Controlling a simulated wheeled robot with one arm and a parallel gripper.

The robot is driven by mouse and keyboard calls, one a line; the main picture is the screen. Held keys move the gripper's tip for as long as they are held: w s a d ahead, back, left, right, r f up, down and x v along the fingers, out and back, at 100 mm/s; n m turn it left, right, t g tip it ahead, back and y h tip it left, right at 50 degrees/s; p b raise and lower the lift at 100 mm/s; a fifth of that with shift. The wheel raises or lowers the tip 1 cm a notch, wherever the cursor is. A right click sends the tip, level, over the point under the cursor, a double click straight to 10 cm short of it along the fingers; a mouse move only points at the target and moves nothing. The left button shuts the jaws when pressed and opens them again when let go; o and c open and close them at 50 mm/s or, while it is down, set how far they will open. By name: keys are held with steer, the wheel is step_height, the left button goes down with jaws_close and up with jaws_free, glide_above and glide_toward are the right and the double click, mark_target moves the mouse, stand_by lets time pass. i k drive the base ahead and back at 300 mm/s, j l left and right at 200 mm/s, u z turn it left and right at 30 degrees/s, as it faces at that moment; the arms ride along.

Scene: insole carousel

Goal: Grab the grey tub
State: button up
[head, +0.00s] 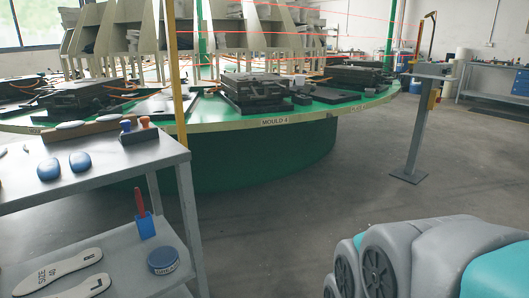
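A small round tub (163,262) stands on the lower shelf of the grey workbench at the left, close to the shelf's right end. Its side looks dark blue and its top grey-blue with pale markings too small to read. It is the only tub I can make out on this bench. My gripper is not in view.
The workbench top (120,165) overhangs the shelf's back part and carries blue oval pieces (79,161) and knobbed tools (140,132). A green round carousel (265,150) stands behind. A grey post (415,140) stands at right. Floor between bench and post is clear.

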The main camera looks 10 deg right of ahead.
mark_target(369, 93)
steer(key=i+l+z, duration=0.2)
steer(key=i+z, duration=0.25)
steer(key=i+l+z, duration=0.1)
steer(key=i+z, duration=0.7)
steer(key=z, duration=0.15)
